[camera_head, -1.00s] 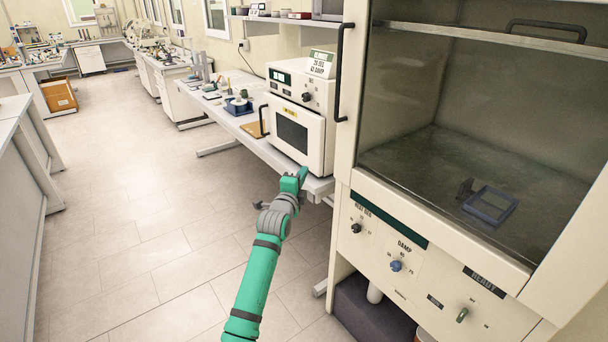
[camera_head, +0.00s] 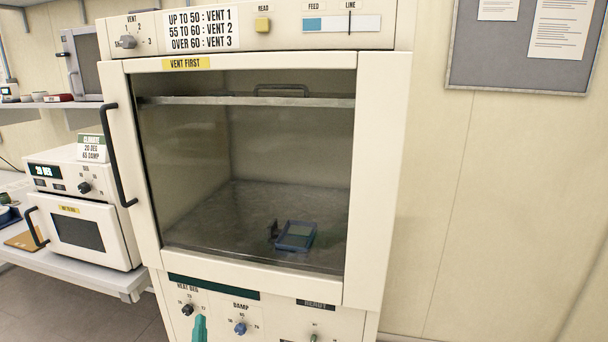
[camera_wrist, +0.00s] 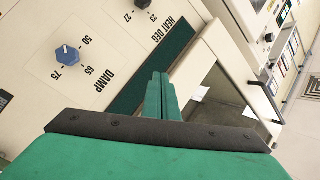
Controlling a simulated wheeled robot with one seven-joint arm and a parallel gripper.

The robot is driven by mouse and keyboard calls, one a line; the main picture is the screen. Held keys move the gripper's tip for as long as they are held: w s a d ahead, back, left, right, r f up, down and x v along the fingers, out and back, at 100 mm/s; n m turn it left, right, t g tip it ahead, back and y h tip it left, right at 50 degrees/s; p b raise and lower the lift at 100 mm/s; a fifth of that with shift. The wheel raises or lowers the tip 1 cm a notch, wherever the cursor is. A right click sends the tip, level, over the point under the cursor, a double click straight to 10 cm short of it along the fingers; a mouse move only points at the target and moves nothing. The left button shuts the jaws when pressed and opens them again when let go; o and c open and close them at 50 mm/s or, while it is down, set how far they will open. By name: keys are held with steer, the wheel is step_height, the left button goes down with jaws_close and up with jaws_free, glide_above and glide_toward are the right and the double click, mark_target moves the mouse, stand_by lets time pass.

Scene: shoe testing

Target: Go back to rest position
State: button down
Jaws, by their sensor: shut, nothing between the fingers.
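My gripper shows in the wrist view (camera_wrist: 161,95) with its two green fingers together and nothing between them. In that view it points past the cabinet's control panel (camera_wrist: 60,85), with the DAMP knob to its left. In the head view only a green tip of my arm (camera_head: 200,330) shows at the bottom edge, in front of the panel between the HEAT DEG knob (camera_head: 187,309) and the DAMP knob (camera_head: 240,328). The rest of my arm is out of that view. I cannot tell the exact gap between gripper and panel.
The large cabinet (camera_head: 376,180) fills the middle, its glass front apparently shut, with a black handle (camera_head: 118,155) at left. A blue tray-like object (camera_head: 296,236) lies inside. A smaller white oven (camera_head: 84,231) stands on the bench at left.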

steer(key=s+d+f+n+h, duration=0.1)
steer(key=s+d+f+n, duration=0.1)
steer(key=s+d+f, duration=0.4)
steer(key=s+d+f+n, duration=0.2)
steer(key=s+d+f, duration=0.1)
steer(key=s+d, duration=0.6)
steer(key=s+d+f+n+h, duration=0.15)
steer(key=s+d+f, duration=0.25)
steer(key=s+d, duration=0.45)
steer(key=s+d+n+g, duration=0.1)
steer(key=s+d, duration=0.2)
steer(key=s, duration=0.4)
steer(key=s+d+n+g, duration=0.1)
steer(key=s+d+n, duration=0.15)
steer(key=s, duration=0.45)
steer(key=s+r+h, duration=0.1)
steer(key=s+r, duration=0.2)
steer(key=s, duration=0.4)
steer(key=s+r+m+h, duration=0.1)
steer(key=s+r, duration=0.2)
steer(key=s, duration=0.4)
steer(key=shift+s+d+r+h, duration=0.15)
steer(key=shift+d+r+h, duration=0.15)
steer(key=shift+r+h, duration=0.1)
